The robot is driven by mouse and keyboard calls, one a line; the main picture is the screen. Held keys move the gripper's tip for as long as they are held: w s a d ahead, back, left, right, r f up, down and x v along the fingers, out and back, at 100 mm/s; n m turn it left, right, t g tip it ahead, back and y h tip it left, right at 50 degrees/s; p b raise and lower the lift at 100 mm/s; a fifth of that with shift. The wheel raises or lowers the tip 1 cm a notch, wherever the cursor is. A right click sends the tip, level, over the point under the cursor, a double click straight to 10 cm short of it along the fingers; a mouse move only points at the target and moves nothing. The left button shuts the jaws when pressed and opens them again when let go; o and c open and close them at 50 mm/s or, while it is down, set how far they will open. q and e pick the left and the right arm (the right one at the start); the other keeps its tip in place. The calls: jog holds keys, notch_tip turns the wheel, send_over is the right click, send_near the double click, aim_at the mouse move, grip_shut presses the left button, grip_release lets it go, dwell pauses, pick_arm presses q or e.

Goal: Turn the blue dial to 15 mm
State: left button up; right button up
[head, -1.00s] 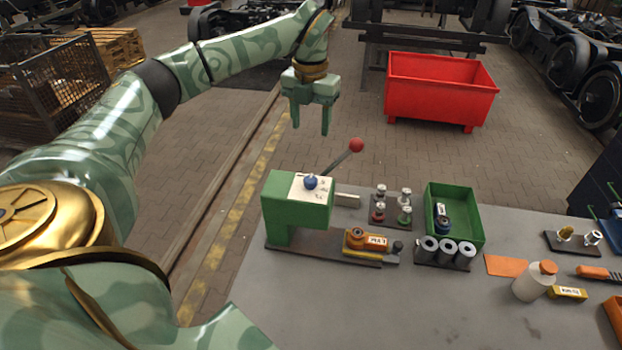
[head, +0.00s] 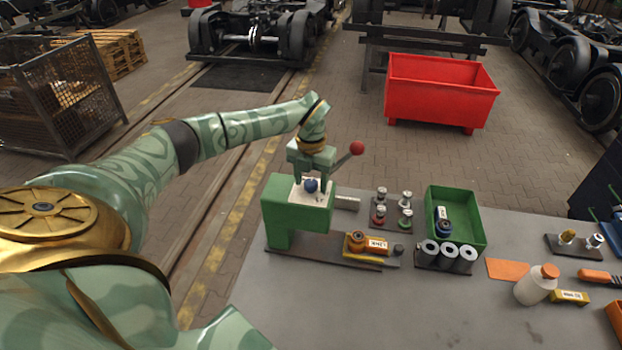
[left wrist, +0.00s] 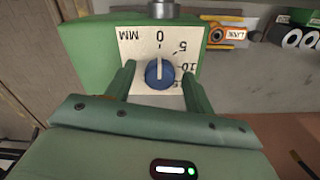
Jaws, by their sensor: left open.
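The blue dial (head: 311,185) sits on a white scale plate (left wrist: 132,44) on top of the green press (head: 280,212). In the left wrist view the dial (left wrist: 160,74) shows a pale pointer line directed at the 0 mark; marks 5, 10 and 15 run round to the right. My left gripper (head: 310,182) is open above the press. Its fingers stand on either side of the dial, with a visible gap to it in the left wrist view (left wrist: 158,84). I cannot tell whether the fingertips touch the plate. My right gripper is not in view.
A lever with a red knob (head: 357,148) rises just right of the gripper. An orange-based part (head: 357,242) lies at the press foot. Small stamps (head: 380,215), grey rollers (head: 447,253) and a green bin (head: 470,237) stand to the right.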

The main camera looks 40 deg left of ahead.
pick_arm(q)
jog(key=shift+f, duration=0.15)
jog(key=c, duration=0.9)
jog(key=shift+c, duration=0.4)
